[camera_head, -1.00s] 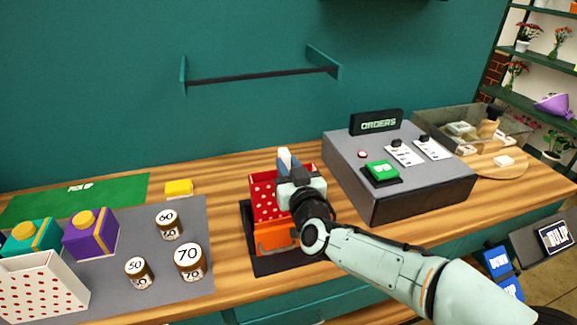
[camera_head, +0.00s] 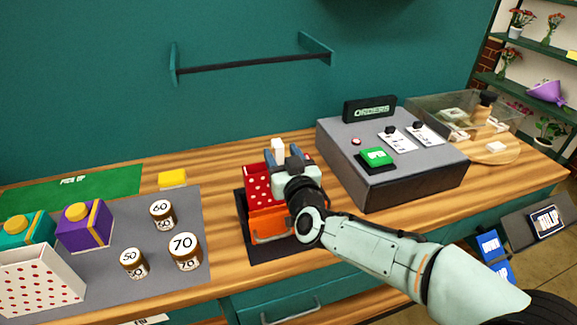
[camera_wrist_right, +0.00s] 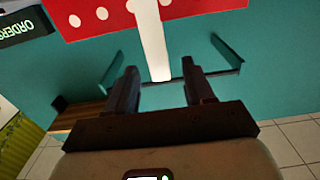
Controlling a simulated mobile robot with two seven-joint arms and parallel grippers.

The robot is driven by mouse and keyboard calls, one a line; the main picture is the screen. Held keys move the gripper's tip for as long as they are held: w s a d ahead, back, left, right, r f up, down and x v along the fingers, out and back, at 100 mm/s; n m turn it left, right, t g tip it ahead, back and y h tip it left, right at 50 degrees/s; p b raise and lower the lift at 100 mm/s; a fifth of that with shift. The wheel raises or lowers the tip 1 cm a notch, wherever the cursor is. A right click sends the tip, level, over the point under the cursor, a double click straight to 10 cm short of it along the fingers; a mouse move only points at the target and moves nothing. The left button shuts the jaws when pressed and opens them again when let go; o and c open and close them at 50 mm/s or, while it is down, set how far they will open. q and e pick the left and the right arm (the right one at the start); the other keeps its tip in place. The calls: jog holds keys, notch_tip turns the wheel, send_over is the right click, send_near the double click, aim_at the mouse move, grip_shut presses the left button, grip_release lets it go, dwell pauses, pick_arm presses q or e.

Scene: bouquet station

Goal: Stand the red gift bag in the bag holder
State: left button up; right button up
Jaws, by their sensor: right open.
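The red gift bag (camera_head: 259,187) with white dots stands upright in the orange bag holder (camera_head: 266,224) on the counter. Its lower part is hidden by the holder's front. In the right wrist view the bag (camera_wrist_right: 110,14) fills the top edge. My right gripper (camera_head: 283,153) is at the bag's top right side and hides part of it. Its fingers are open, one on each side of the white handle (camera_head: 278,148). The handle also shows between the fingers in the right wrist view (camera_wrist_right: 152,40), with gaps on both sides. My left gripper is out of view.
The holder sits on a dark base (camera_head: 246,243). A grey order console (camera_head: 420,172) stands close on the right. Several numbered jars, a white dotted bag (camera_head: 36,280) and a purple box (camera_head: 82,230) are on the left. A wall rail (camera_head: 250,64) is above the counter.

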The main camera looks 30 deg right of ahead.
jog(key=b+v, duration=0.1)
jog(key=v, duration=1.2)
